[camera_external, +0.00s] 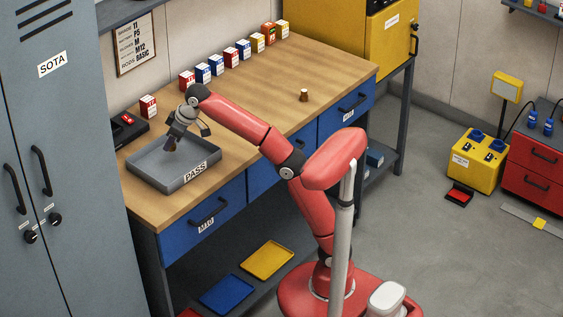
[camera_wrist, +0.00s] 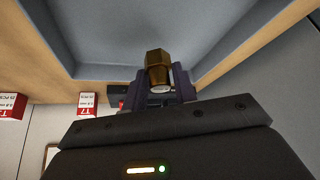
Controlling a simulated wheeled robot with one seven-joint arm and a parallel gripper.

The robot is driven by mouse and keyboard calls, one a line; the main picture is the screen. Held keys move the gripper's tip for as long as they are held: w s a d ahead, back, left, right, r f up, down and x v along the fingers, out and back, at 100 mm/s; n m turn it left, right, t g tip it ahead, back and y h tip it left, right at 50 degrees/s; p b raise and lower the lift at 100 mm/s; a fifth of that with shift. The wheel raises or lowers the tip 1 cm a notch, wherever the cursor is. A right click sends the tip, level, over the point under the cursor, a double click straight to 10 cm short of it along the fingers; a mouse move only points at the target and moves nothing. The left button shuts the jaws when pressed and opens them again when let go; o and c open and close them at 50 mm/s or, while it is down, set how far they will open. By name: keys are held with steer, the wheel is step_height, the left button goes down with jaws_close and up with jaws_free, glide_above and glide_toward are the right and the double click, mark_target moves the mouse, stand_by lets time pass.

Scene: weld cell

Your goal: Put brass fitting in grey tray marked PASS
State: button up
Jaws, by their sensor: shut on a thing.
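The grey tray marked PASS (camera_external: 187,185) lies on the left end of the wooden bench. In the wrist view its grey floor and walls (camera_wrist: 130,35) fill the upper part. My gripper (camera_external: 171,145) is over the tray's interior, pointing down. In the wrist view my gripper (camera_wrist: 172,82) is shut on the brass fitting (camera_wrist: 158,64), a brown-gold hex piece between the fingers. Whether the fitting touches the tray floor I cannot tell. In the external view the fitting is too small and dark to make out clearly.
Another small brass-coloured piece (camera_external: 304,95) stands on the bench at the right. A row of small boxes (camera_external: 230,57) runs along the back edge. A black device (camera_external: 125,129) with red on it sits behind the tray. The bench (camera_external: 255,90) is clear in the middle.

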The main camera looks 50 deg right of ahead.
mark_target(175, 150)
steer(key=shift+f+b, duration=0.75)
steer(key=shift+f, duration=1.9)
steer(key=shift+f, duration=0.2)
steer(key=o, duration=1)
steer(key=shift+s+r, duration=0.1)
steer(key=shift+r, duration=0.4)
steer(key=p+v, duration=0.1)
steer(key=v, duration=1)
steer(key=shift+s+r, duration=0.15)
